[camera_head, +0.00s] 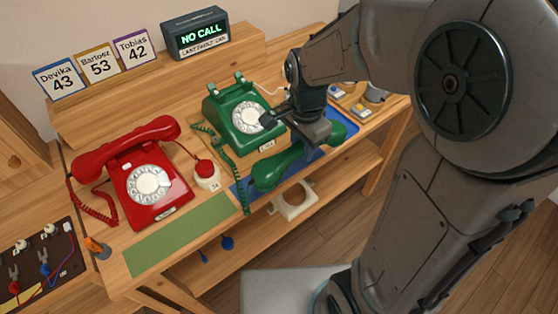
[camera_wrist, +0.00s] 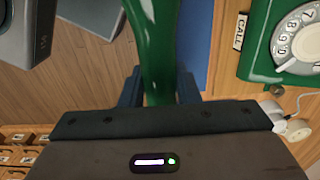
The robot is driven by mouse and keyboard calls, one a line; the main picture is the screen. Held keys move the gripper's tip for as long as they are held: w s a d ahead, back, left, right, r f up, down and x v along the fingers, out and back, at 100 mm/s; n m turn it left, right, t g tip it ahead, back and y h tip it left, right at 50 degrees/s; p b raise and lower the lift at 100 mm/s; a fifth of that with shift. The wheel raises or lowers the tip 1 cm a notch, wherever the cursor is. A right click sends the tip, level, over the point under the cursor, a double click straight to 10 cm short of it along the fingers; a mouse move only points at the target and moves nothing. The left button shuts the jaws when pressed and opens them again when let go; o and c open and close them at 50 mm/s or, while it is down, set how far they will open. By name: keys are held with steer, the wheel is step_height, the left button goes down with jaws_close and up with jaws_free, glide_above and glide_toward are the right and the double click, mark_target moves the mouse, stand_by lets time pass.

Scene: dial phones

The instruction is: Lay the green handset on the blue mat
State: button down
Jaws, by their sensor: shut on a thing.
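The green handset (camera_head: 275,170) is in my gripper (camera_head: 308,146), lying lengthwise over the blue mat (camera_head: 238,190). In the wrist view the handset (camera_wrist: 154,45) passes between my two fingers (camera_wrist: 160,92), which are shut on its middle. A strip of the blue mat (camera_wrist: 194,40) shows beside it. Whether the handset touches the mat or hovers just above it, I cannot tell. The green phone (camera_head: 240,115) stands behind with its cradle empty; its dial side also shows in the wrist view (camera_wrist: 262,60). A green coiled cord (camera_head: 228,165) runs down its left side towards the handset.
A red phone (camera_head: 150,185) with its handset on the cradle stands left. A red-topped round button (camera_head: 206,172) sits between the phones, and a bare green mat (camera_head: 180,235) lies in front. The desk's front edge is close to the blue mat. A "NO CALL" display (camera_head: 197,35) stands behind.

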steer(key=a+f, duration=0.1)
steer(key=w+a+f, duration=0.1)
steer(key=a, duration=0.1)
steer(key=w+a+f, duration=0.1)
steer(key=a, duration=0.1)
steer(key=shift+w+f, duration=0.2)
steer(key=shift+f, duration=1.95)
steer(key=shift+f+b, duration=0.2)
steer(key=shift+b, duration=0.15)
steer(key=c, duration=1.1)
jaws_free()
steer(key=shift+r, duration=0.1)
